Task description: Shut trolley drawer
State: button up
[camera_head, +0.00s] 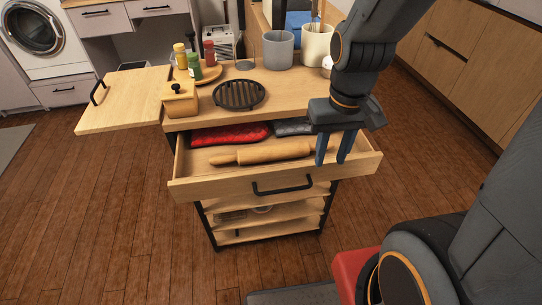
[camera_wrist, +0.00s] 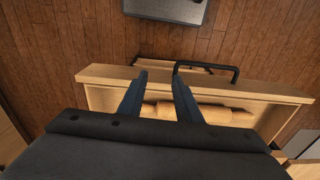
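The trolley drawer (camera_head: 273,178) is pulled out from under the trolley's top (camera_head: 290,92). It holds a wooden rolling pin (camera_head: 262,154), a red patterned cloth item (camera_head: 230,134) and a grey one (camera_head: 292,128). The drawer's black bar handle (camera_head: 282,187) is on its front panel. In the wrist view the drawer front (camera_wrist: 190,82) and handle (camera_wrist: 206,68) show beyond my fingers. My gripper (camera_head: 334,150) points down over the right part of the drawer. Its fingers (camera_wrist: 158,95) are apart with nothing between them. I cannot tell whether they touch the drawer.
The trolley top carries a black trivet (camera_head: 238,94), a wooden box (camera_head: 180,98), bottles (camera_head: 195,66) on a round board, a grey pot (camera_head: 279,50) and a cream utensil pot (camera_head: 317,44). A side leaf (camera_head: 125,97) extends left. Wooden floor (camera_head: 110,210) is clear in front.

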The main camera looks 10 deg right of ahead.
aim_at(194, 178)
jog(key=u, duration=2.55)
jog(key=k, duration=1.05)
jog(key=z, duration=1.85)
jog(key=i, duration=0.5)
jog(key=u, duration=0.05)
